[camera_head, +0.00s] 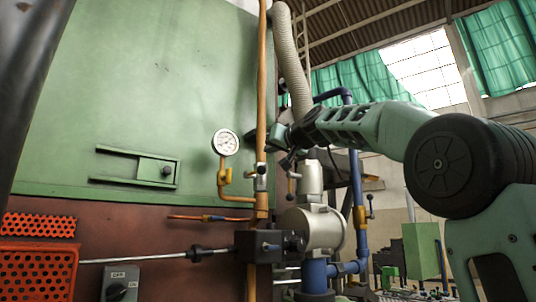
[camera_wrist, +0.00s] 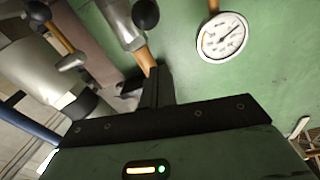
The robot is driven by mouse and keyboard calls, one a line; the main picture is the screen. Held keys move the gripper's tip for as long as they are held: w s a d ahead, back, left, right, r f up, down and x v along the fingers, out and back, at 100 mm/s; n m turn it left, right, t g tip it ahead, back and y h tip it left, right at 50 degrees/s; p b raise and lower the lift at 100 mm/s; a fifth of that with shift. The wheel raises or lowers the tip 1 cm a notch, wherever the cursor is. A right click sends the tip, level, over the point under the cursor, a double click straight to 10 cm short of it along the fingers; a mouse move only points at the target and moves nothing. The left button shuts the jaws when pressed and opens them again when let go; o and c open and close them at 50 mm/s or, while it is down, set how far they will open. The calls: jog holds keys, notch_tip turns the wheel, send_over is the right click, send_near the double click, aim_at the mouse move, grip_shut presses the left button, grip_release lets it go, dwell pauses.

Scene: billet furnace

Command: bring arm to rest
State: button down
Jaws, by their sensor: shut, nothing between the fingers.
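My arm reaches in from the right in the head view. My gripper (camera_head: 254,140) points left, beside the upright copper pipe (camera_head: 261,80) and close to the round pressure gauge (camera_head: 226,142). In the wrist view my gripper (camera_wrist: 159,72) is shut with nothing in it, its dark fingers together. The pipe end and a black ball-tipped lever (camera_wrist: 146,14) show just beyond the fingers. The gauge also shows in the wrist view (camera_wrist: 222,37), right of the fingers and apart from them. I cannot tell whether the fingers touch the pipe.
A green furnace wall (camera_head: 150,80) with a sliding hatch (camera_head: 140,168) fills the left. A silver cylinder (camera_head: 314,228), a black block (camera_head: 268,246) and blue pipes (camera_head: 356,200) stand below my arm. An orange perforated guard (camera_head: 38,270) and a switch box (camera_head: 120,283) are at lower left.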

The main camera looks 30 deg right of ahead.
jog(key=s+f+b, duration=0.1)
jog(key=s+b, duration=0.1)
jog(key=s, duration=0.5)
jog(key=shift+f, duration=0.1)
